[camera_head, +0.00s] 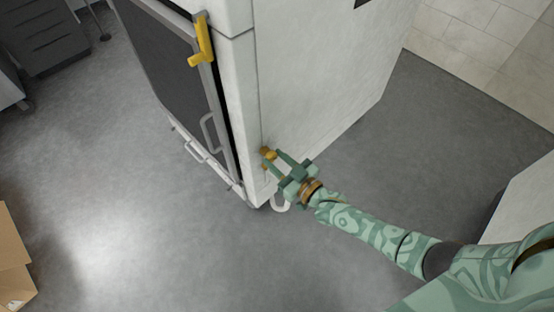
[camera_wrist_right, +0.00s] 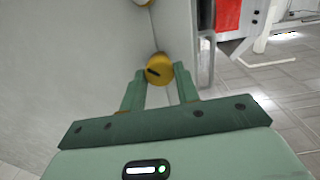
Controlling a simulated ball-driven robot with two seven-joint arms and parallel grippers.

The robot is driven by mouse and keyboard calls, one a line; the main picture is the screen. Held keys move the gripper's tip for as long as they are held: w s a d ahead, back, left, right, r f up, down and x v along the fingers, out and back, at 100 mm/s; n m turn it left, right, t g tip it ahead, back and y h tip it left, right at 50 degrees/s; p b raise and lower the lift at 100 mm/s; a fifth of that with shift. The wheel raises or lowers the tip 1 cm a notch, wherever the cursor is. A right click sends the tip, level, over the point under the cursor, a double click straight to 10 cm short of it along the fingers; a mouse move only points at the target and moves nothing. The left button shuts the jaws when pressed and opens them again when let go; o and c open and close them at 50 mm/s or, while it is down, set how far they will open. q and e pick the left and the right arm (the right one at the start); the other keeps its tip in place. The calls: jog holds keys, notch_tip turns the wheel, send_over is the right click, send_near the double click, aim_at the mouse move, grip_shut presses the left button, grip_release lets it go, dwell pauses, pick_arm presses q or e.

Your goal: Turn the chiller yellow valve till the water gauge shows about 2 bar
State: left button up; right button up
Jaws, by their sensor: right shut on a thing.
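The yellow valve (camera_head: 268,154) is a small round knob low on the side of the white chiller (camera_head: 300,70), near its front corner. It also shows in the right wrist view (camera_wrist_right: 159,69), with a dark mark on its face. My right gripper (camera_head: 276,161) is at the valve, its two green fingers shut on it from either side. In the right wrist view the fingertips (camera_wrist_right: 161,75) flank the knob. No water gauge can be made out in either view. My left gripper is not in view.
A yellow handle (camera_head: 203,42) is on the upper edge of the chiller's dark front door (camera_head: 175,60). A cardboard box (camera_head: 12,262) stands at lower left. The grey floor (camera_head: 140,220) before the chiller is clear. A red panel (camera_wrist_right: 228,14) shows in the right wrist view.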

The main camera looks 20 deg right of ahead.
jog(key=shift+c, duration=1.2)
jog(key=shift+m, duration=1.6)
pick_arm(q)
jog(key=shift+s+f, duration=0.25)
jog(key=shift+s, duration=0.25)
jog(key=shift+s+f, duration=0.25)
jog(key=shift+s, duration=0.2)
pick_arm(e)
jog(key=shift+m, duration=0.7)
jog(key=o, duration=1)
jog(key=shift+d, duration=0.1)
jog(key=shift+c, duration=0.2)
pick_arm(q)
jog(key=shift+p, duration=0.3)
pick_arm(e)
jog(key=shift+s, duration=0.15)
